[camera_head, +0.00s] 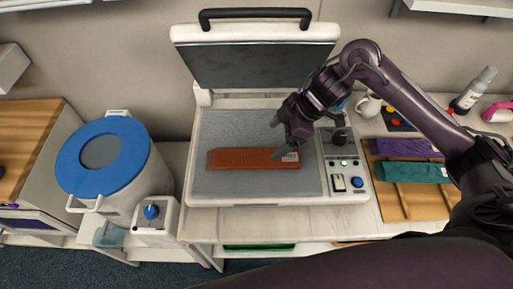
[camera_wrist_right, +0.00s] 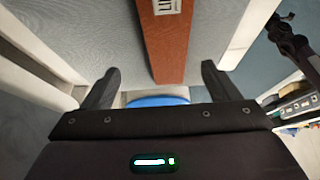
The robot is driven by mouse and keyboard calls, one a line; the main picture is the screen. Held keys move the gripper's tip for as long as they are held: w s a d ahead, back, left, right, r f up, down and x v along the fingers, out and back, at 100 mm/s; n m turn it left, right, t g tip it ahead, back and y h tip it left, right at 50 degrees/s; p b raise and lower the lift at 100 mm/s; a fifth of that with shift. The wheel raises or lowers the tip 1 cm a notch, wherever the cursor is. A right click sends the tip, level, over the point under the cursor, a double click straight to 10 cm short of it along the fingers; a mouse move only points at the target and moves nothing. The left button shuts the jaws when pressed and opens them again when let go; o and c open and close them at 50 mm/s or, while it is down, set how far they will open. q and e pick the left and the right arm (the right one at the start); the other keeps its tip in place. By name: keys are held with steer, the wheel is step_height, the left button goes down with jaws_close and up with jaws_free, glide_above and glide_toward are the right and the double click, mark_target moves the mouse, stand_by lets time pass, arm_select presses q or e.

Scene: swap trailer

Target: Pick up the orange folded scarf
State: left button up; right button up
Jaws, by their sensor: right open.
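The orange folded scarf (camera_head: 240,158) lies flat on the grey bed of an open press (camera_head: 215,185) in the head view. It is a long narrow strip with a white label near its right end. My right gripper (camera_head: 280,138) hovers at the scarf's right end, by the label. In the right wrist view the scarf (camera_wrist_right: 166,45) runs up the middle between the open fingers of my right gripper (camera_wrist_right: 157,88), with its label at the top. I cannot tell how high the fingers are above it. My left gripper is not in view.
The raised press lid (camera_head: 255,65) with a black handle stands behind the bed. A control panel (camera_head: 349,170) is at its right. A wooden rack (camera_head: 395,200) with purple and teal folded cloths is farther right. A blue-lidded drum (camera_head: 115,170) stands left.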

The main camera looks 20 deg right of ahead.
mark_target(257, 157)
steer(key=shift+s+a+f, duration=0.25)
steer(key=shift+a+f, duration=0.7)
steer(key=shift+f, duration=0.05)
steer(key=p+x, duration=0.2)
steer(key=x, duration=0.2)
steer(key=shift+s+a+f, duration=0.1)
steer(key=shift+a, duration=0.15)
steer(key=shift+a+f, duration=0.1)
steer(key=shift+f, duration=0.15)
steer(key=c, duration=1.2)
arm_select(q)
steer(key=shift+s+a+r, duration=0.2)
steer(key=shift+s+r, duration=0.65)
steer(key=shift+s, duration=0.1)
arm_select(e)
steer(key=shift+o, duration=0.2)
steer(key=shift+r, duration=0.15)
